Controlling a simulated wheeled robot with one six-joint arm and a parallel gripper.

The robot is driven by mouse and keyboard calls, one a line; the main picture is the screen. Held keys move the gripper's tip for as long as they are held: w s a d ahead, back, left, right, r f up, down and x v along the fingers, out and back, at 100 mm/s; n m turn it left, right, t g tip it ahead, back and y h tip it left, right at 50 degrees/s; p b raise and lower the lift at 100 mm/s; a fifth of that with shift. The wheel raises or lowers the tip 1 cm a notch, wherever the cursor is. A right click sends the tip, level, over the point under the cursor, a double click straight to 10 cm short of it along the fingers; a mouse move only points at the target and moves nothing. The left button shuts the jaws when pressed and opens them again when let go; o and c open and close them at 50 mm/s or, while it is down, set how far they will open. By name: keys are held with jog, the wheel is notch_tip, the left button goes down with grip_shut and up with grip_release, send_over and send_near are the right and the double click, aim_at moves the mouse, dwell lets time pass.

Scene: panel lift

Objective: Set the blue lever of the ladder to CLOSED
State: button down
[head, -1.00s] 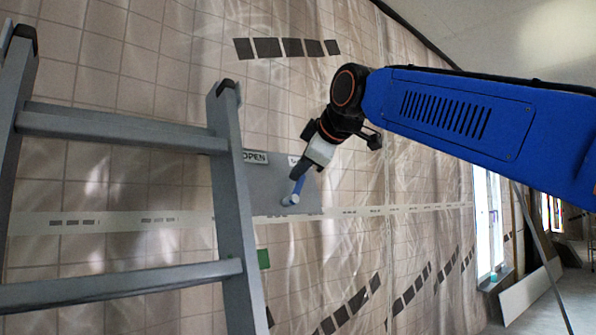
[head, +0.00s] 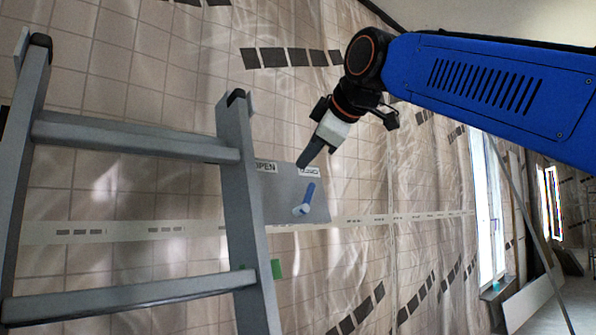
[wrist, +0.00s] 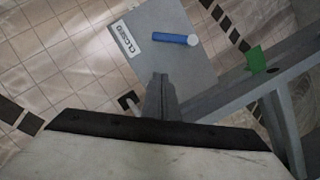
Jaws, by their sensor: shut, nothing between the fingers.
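The blue lever (head: 309,194) sits on a grey plate (head: 280,205) beside the ladder (head: 244,180). It points up and slightly right from its pale round pivot, toward the CLOSED label (head: 309,171). The OPEN label (head: 266,167) is at the plate's upper left, partly behind the ladder rail. In the wrist view the lever (wrist: 172,39) points at the CLOSED label (wrist: 124,38). My gripper (head: 303,164) is shut and empty, just above the lever and apart from it. Its closed fingers also show in the wrist view (wrist: 161,80).
A tiled wall (head: 110,190) under clear sheeting stands behind. A green patch (head: 276,269) shows by the ladder rail below the plate. A window (head: 487,220) and a leaning board (head: 533,302) are at the right.

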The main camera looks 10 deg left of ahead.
jog(key=v, duration=0.5)
dwell(0.6)
